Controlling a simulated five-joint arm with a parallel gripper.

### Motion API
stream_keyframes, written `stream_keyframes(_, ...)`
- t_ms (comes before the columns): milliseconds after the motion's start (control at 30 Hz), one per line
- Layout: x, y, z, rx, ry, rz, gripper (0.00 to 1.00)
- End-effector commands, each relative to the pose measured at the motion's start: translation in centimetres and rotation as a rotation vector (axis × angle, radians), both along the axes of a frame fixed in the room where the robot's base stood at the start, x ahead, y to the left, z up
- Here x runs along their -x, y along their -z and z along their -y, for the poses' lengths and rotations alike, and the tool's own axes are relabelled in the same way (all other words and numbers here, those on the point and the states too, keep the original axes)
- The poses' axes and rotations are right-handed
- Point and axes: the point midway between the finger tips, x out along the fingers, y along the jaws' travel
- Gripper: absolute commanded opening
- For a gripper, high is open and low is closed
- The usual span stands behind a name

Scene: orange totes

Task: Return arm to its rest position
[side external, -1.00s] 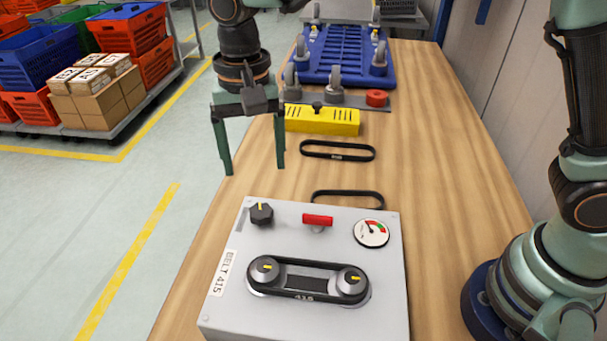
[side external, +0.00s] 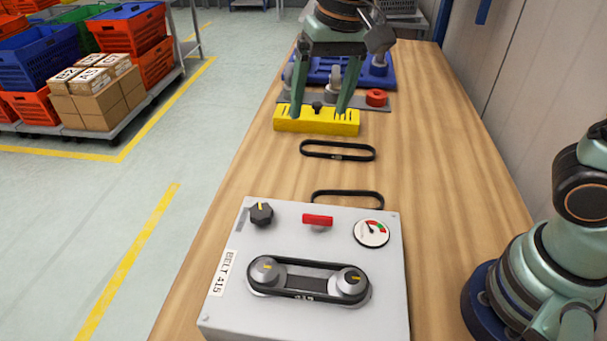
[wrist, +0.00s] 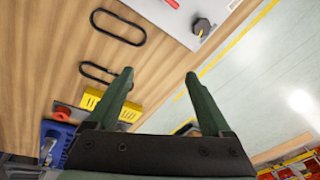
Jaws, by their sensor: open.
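My gripper (side external: 319,115) is open and empty. It hangs with its two green fingers pointing down, and in the side view they overlap the yellow slotted block (side external: 288,123). The fingers' height above the table cannot be told. My arm's upper links are out of the side view's top.
A grey belt panel (side external: 225,320) with a black belt (side external: 320,294) around two pulleys stands in front. Two loose black belts (side external: 337,157) lie on the wooden table (side external: 440,150). A blue rack (side external: 390,82) and red ring (side external: 376,97) are behind. Tote shelving (side external: 90,60) stands left.

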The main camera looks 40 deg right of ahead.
Motion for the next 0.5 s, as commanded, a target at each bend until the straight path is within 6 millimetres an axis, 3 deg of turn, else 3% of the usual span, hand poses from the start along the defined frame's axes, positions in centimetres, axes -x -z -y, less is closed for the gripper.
stream_keyframes(33, 0.6, -0.6, 1.8, 0.0, -0.013, 0.035, 0.83)
stream_keyframes(200, 3.1, -1.0, 6.8, 0.025, -0.093, 0.141, 0.83)
stream_keyframes(500, 7.2, 0.2, 12.7, 0.119, -0.207, 0.291, 0.83)
